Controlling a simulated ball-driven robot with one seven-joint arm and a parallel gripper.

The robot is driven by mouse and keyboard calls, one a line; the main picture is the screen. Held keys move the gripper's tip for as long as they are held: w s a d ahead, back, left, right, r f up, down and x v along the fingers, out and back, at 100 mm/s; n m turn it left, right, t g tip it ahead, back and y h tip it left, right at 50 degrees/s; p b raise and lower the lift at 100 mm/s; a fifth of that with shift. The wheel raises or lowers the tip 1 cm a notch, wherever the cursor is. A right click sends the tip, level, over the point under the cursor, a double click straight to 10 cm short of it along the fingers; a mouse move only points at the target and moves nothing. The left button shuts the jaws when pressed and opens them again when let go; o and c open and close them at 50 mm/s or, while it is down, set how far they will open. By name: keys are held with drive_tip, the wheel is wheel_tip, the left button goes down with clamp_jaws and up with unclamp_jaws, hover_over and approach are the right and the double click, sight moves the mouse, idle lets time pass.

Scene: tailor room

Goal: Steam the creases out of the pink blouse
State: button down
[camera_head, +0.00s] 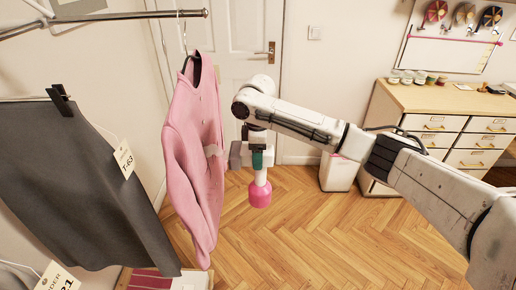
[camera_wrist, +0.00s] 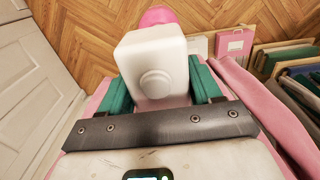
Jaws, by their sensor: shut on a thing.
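The pink blouse (camera_head: 190,150) hangs on a hanger from the metal rail at left, seen at an angle. A small pale patch shows on its front near my gripper. My gripper (camera_head: 258,158) is just right of the blouse, shut on a steamer (camera_head: 260,194) with a white body and a round pink end that points down. In the wrist view the white steamer (camera_wrist: 155,65) sits between my two green fingers. Pink cloth of the blouse (camera_wrist: 265,110) shows behind and to the right of the gripper. I cannot tell whether steamer and blouse touch.
A grey garment (camera_head: 80,185) with a tag hangs at left on a clip. The metal rail (camera_head: 130,15) runs above. A white door (camera_head: 240,60) stands behind. A drawer cabinet (camera_head: 440,125) is at right. Folders (camera_wrist: 290,70) lie low at right in the wrist view. The wooden floor is open.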

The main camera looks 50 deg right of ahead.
drive_tip(key=shift+s+a+f+p, duration=0.3)
drive_tip(key=shift+s+a+f, duration=0.45)
drive_tip(key=shift+a+f, duration=0.2)
idle(2.7)
drive_tip(key=w+d+f+b, duration=0.5)
drive_tip(key=w+d+b, duration=0.2)
drive_tip(key=d+b, duration=0.2)
drive_tip(key=shift+w+d+b, duration=0.2)
drive_tip(key=shift+w+b, duration=0.05)
drive_tip(key=shift+b, duration=1)
idle(0.5)
idle(1.7)
